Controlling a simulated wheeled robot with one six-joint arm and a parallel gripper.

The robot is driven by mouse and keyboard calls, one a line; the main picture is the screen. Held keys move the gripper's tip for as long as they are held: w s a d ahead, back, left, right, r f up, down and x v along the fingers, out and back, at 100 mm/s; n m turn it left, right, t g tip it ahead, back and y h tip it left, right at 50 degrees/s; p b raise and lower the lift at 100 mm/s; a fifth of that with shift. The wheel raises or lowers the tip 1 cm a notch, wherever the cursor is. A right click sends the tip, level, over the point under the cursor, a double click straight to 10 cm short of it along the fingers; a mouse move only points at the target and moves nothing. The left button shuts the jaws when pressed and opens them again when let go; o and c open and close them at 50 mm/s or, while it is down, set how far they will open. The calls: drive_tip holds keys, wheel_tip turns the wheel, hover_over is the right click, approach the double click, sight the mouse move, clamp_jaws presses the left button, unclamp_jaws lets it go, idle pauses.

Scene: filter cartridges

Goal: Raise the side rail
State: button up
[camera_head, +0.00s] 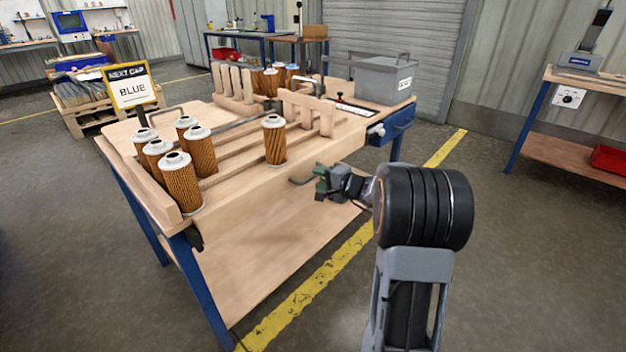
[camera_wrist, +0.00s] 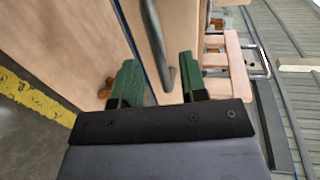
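The workbench (camera_head: 262,262) has a long wooden board (camera_head: 280,184) along its near side, which looks like the side rail. A thin grey handle (camera_head: 300,181) projects from this board. In the wrist view a grey bar (camera_wrist: 152,38), seemingly this handle, reaches down to between the green fingertips. My gripper (camera_head: 321,184) is beside the board, just right of the handle. In the wrist view my gripper (camera_wrist: 158,80) is open, with a gap on both sides of the bar. I cannot tell whether the bar lies fully between the fingers or just beyond them.
Several brown cartridges (camera_head: 180,183) with white caps stand at the bench's left; one cartridge (camera_head: 274,142) stands farther right. A sign (camera_head: 130,88) reads "NEXT CAP BLUE". A grey bin (camera_head: 382,81) sits at the far right end. Floor in front is clear.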

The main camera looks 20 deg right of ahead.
sight(313, 176)
drive_tip(key=shift+x, duration=1.7)
clamp_jaws()
